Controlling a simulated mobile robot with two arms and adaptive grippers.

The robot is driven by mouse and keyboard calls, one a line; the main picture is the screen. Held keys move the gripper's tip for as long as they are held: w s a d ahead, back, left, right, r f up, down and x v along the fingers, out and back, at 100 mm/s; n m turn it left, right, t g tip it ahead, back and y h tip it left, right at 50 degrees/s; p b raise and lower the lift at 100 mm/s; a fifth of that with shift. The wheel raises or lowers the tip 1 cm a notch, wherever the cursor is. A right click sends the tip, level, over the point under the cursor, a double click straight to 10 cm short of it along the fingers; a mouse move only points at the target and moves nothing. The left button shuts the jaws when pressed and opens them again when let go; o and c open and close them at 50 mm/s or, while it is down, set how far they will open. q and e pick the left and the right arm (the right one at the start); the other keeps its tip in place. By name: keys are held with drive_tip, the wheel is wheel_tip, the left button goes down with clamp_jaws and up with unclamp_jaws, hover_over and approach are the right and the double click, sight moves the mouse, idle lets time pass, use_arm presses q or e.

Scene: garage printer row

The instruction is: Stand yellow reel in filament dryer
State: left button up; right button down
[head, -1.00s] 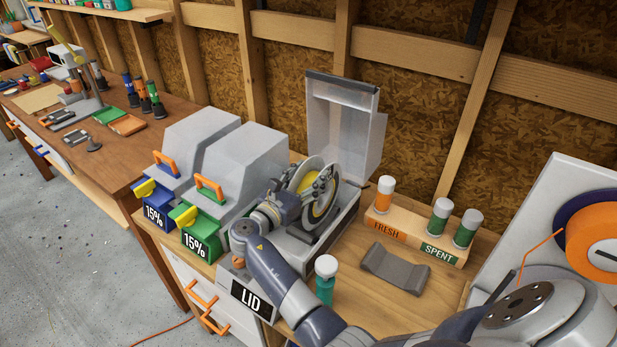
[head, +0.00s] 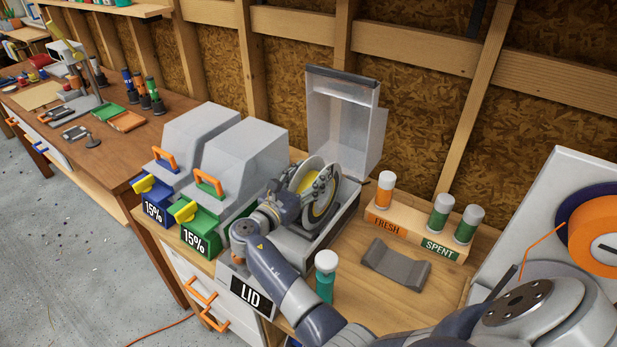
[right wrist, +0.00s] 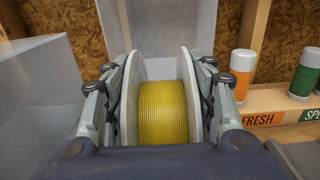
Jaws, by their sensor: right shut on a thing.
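The yellow reel (right wrist: 163,112) has pale flanges and yellow filament. It stands upright between the two fingers of my right gripper (right wrist: 160,85), which is shut on its flanges. In the head view the reel (head: 303,180) is in the open filament dryer (head: 300,246), in front of its raised clear lid (head: 342,118). My right gripper (head: 318,190) partly covers it there. I cannot tell whether the reel rests on the dryer's floor. The dryer's front carries a LID label. My left gripper is not in view.
Two closed dryers, blue (head: 157,200) and green (head: 203,228), stand to the left. A grey cradle (head: 396,264) lies on the bench at right. A wooden block (head: 411,229) holds orange and green canisters. A teal, white-capped canister (head: 325,287) stands near my right arm.

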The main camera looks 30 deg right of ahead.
drive_tip(key=c, duration=0.6)
unclamp_jaws()
drive_tip(key=o, duration=0.6)
drive_tip(key=shift+f, duration=0.1)
wheel_tip(320, 180, up, 10)
idle(1.0)
